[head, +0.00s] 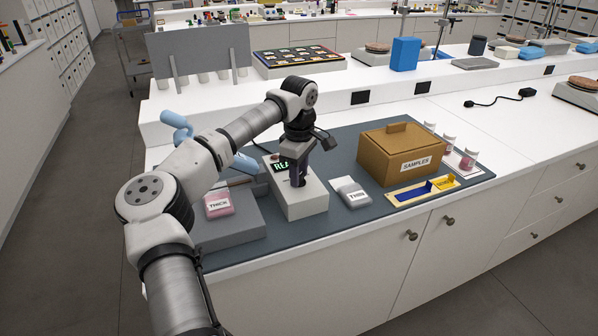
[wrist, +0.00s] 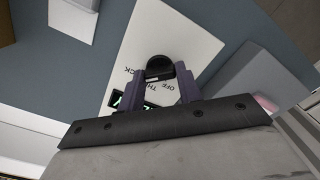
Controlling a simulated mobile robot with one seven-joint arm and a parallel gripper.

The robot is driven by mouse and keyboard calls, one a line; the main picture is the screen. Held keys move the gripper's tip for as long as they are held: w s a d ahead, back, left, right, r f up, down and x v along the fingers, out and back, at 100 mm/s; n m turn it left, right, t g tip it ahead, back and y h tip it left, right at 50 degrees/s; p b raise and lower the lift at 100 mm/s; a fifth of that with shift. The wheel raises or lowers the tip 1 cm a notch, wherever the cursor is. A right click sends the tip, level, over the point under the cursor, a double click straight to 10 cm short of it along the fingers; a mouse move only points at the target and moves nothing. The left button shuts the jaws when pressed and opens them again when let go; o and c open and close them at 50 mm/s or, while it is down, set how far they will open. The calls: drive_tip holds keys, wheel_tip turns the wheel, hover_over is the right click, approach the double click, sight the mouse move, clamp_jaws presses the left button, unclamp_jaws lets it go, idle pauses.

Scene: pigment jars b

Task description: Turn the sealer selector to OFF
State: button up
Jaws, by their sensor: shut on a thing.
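The sealer (head: 303,201) is a pale box on the dark mat, with a green-lit display (head: 280,166) on top, partly hidden by my arm. The wrist view shows its pale top (wrist: 195,45) with upside-down lettering, including OFF and THICK. The selector (wrist: 159,66) is a black round knob between my fingers. My gripper (wrist: 160,78) is shut on this knob from above; in the head view my gripper (head: 298,178) hides most of it. I cannot tell which label the knob points to.
A pink THICK packet (head: 218,203) lies on a grey block at left. A THIN packet (head: 350,192) lies right of the sealer. A brown SAMPLES box (head: 385,160), a yellow-and-blue tray (head: 408,196) and several small jars stand farther right. A light-blue curved object (head: 178,120) is behind my arm.

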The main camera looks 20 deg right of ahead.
drive_tip(key=shift+n, duration=0.3)
drive_tip(key=n+b, duration=0.1)
drive_tip(key=n, duration=0.3)
drive_tip(key=shift+n, duration=0.3)
drive_tip(key=n+b, duration=0.1)
drive_tip(key=n, duration=0.3)
drive_tip(key=shift+n, duration=0.3)
drive_tip(key=n+b, duration=0.1)
drive_tip(key=n, duration=0.4)
drive_tip(key=shift+n+b, duration=0.3)
drive_tip(key=shift+n, duration=2.1)
drive_tip(key=o, duration=1)
